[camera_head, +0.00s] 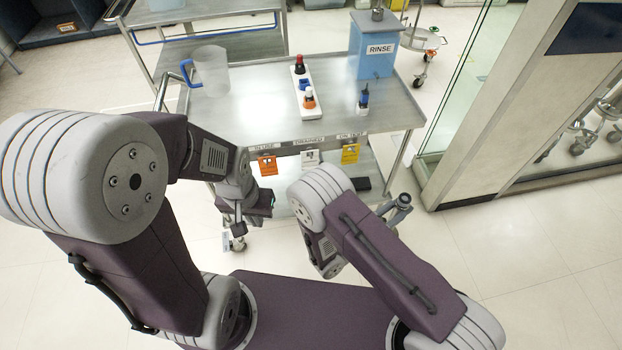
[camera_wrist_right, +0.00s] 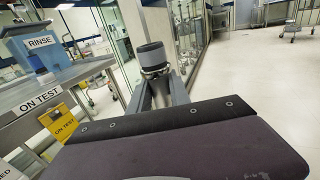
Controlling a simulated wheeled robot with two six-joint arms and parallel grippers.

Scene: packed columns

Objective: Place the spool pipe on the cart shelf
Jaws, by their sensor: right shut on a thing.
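The spool pipe (camera_head: 404,201) is a short grey cylinder with a dark end, to the right of the cart's front right leg. My right gripper (camera_head: 391,212) is shut on it, partly hidden behind my right arm. In the right wrist view the pipe (camera_wrist_right: 152,57) stands upright between the fingertips, clear of the cart. The steel cart has a top shelf (camera_head: 262,112) and a lower shelf (camera_head: 282,190), the lower partly hidden by my arms. My left gripper (camera_head: 238,228) hangs in front of the cart's left side; its jaws are too small to read.
On the cart top are a clear jug (camera_head: 211,72), a white strip with coloured knobs (camera_head: 304,92), a blue RINSE container (camera_head: 372,50) and a small dark bottle (camera_head: 363,98). Tags hang from the front edge.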

